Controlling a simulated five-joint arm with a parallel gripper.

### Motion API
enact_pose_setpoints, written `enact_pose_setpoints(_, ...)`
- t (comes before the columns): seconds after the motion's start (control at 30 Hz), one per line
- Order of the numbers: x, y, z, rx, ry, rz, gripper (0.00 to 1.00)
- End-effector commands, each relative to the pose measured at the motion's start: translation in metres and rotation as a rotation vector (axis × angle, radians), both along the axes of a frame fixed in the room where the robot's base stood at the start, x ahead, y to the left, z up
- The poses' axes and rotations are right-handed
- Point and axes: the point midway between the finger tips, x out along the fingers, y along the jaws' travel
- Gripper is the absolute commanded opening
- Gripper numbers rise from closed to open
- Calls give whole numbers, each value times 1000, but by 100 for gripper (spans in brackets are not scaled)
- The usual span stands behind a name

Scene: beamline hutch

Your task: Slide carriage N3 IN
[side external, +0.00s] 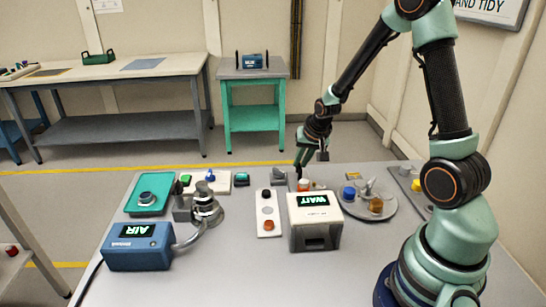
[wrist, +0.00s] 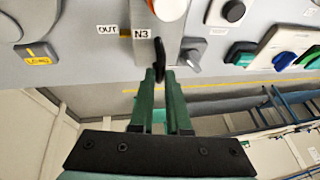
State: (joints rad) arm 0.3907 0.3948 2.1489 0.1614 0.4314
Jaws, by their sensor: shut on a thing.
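Carriage N3 shows in the wrist view as a grey block (wrist: 146,52) with a label "N3" (wrist: 140,34). An "OUT" label (wrist: 107,29) is on the grey surface to its left. A black upright handle (wrist: 160,50) stands at the block's near end. My gripper (wrist: 160,76) has its green fingers shut on this handle. In the side view my gripper (side external: 301,170) reaches down at the far edge of the bench, behind the white box with a "WAIT" display (side external: 314,228). That box hides most of the carriage there.
A round grey tray (side external: 384,211) with a blue cap and an amber jar is to the right. A white panel with buttons (side external: 268,222) and a blue box reading "AIR" (side external: 140,247) are to the left. A grey knob (wrist: 190,57) sits close beside the handle.

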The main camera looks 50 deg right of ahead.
Motion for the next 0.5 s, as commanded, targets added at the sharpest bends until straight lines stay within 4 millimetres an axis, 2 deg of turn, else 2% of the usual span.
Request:
enact_pose_setpoints(0.27,-5,1,0,2,2,-5,0)
enact_pose_setpoints(0.5,-27,24,0,13,-2,3,0)
